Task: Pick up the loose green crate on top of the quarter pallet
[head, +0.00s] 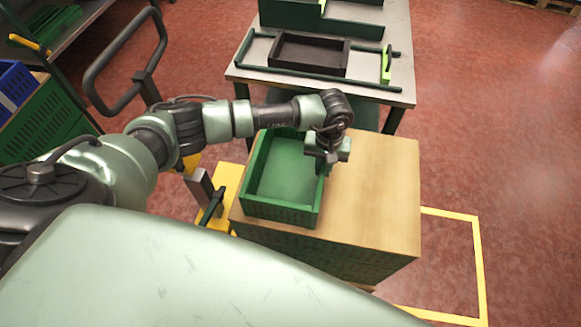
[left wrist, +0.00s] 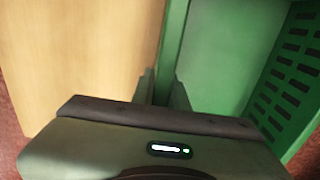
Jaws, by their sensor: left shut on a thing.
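The green crate (head: 285,178) is empty and sits upright on the left part of the wooden top of the quarter pallet stack (head: 375,190). My left gripper (head: 322,166) reaches over the crate from the left and is shut on the crate's right wall. In the left wrist view the fingers (left wrist: 160,90) straddle the green crate wall (left wrist: 172,45), with the crate's inside floor on the right and the bare wooden top (left wrist: 80,60) on the left. Whether the crate's base touches the wood is hard to tell. My right gripper is not in view.
A grey table (head: 395,90) with a dark tray (head: 310,54) and green frame parts stands behind the stack. Green and blue crates (head: 40,120) and a curved black handle (head: 125,60) are at the left. Yellow floor lines (head: 478,265) and open red floor lie to the right.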

